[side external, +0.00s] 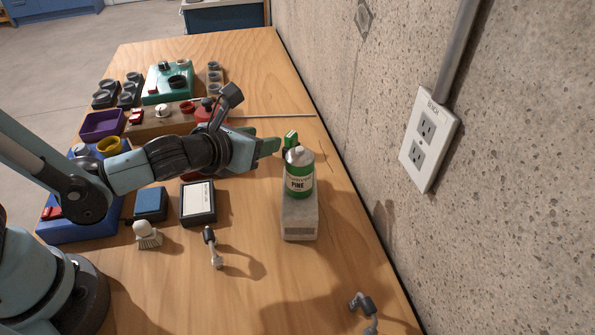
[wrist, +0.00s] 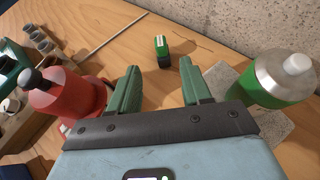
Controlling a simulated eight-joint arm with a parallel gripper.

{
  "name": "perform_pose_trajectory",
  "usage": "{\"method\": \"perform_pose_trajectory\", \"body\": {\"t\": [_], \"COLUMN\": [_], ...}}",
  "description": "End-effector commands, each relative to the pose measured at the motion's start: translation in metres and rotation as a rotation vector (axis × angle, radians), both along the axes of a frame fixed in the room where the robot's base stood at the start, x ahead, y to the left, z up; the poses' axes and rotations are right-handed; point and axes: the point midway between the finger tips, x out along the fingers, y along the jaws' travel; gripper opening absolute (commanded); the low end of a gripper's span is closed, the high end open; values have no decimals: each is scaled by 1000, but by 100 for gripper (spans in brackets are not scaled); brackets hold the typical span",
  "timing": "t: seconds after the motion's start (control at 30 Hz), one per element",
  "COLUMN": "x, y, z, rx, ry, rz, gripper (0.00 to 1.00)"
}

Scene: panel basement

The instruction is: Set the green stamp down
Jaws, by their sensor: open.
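The green stamp (wrist: 162,47), with a dark base, stands upright on the wooden table in the wrist view. It lies just beyond my gripper (wrist: 158,72), in line with the gap between the two green fingers. The fingers are apart with nothing between them. In the side view the green stamp (side external: 290,138) shows behind the top of a bottle, which hides its lower part. My gripper (side external: 272,147) is just left of it there.
A green PINE bottle (side external: 299,182) stands on a grey block (side external: 300,218) close by, right of my fingers in the wrist view. A red container (wrist: 62,95) is on their left. The concrete wall (side external: 350,110) borders the table (side external: 240,60). A socket plate (side external: 430,140) is mounted on it.

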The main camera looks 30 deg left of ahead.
Motion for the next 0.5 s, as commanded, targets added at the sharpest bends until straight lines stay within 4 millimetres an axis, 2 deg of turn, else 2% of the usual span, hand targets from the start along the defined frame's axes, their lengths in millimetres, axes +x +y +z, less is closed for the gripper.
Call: {"method": "perform_pose_trajectory", "body": {"t": [0.27, 0.37, 0.5], "x": [-9, -10, -14], "y": [4, 15, 39], "z": [6, 8, 14], "rx": [-42, -181, -530], "ry": [9, 35, 89], "rz": [31, 132, 400], "gripper": [48, 48, 48]}}
